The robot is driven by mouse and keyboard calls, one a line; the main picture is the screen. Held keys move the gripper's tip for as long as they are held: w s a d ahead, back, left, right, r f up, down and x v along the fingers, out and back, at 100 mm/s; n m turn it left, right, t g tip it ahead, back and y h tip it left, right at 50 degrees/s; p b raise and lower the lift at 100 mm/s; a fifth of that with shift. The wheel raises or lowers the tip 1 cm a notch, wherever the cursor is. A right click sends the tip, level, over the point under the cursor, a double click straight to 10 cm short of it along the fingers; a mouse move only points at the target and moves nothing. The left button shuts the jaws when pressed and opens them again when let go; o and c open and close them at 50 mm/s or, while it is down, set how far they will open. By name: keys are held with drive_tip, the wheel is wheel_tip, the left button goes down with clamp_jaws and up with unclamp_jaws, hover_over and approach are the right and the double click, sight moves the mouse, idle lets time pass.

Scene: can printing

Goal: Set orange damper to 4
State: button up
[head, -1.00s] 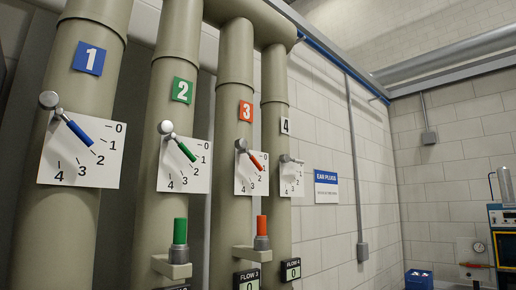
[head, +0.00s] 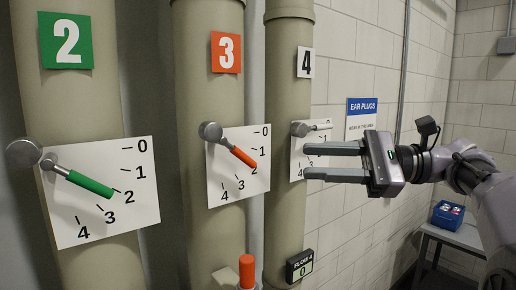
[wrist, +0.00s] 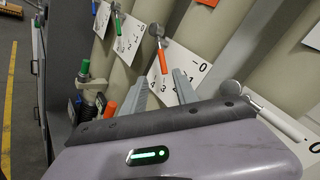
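The orange damper handle (head: 243,155) sits on a white dial plate (head: 226,186) marked 0 to 4, on the pipe with the orange 3 sign (head: 226,52). It slants down and right from its round pivot (head: 210,131), with its tip near the 2. My gripper (head: 305,161) is open and empty, right of the orange handle and across the dial of pipe 4. In the wrist view the orange handle (wrist: 163,62) shows beyond and between the fingertips of my gripper (wrist: 159,77). They look apart from it.
The green handle (head: 85,183) on pipe 2 points at about 2. The white handle (head: 319,127) on pipe 4 is close by my fingers and points near 0. An upright orange-topped part (head: 246,270) stands below the orange dial. A blue crate (head: 448,214) sits at right.

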sight(250, 159)
drive_tip(key=a, duration=0.3)
drive_tip(key=w+a+p, duration=0.1)
drive_tip(key=a, duration=0.2)
drive_tip(key=w+a, duration=0.1)
drive_tip(key=a, duration=0.3)
drive_tip(key=shift+w+p, duration=0.1)
drive_tip(key=shift+p, duration=0.25)
drive_tip(key=shift+w+a+f, duration=0.1)
drive_tip(key=shift+a, duration=0.2)
drive_tip(key=shift+w+a, duration=0.1)
drive_tip(key=shift+w, duration=0.15)
drive_tip(key=shift+s, duration=0.1)
clamp_jaws()
drive_tip(key=shift+f, duration=0.1)
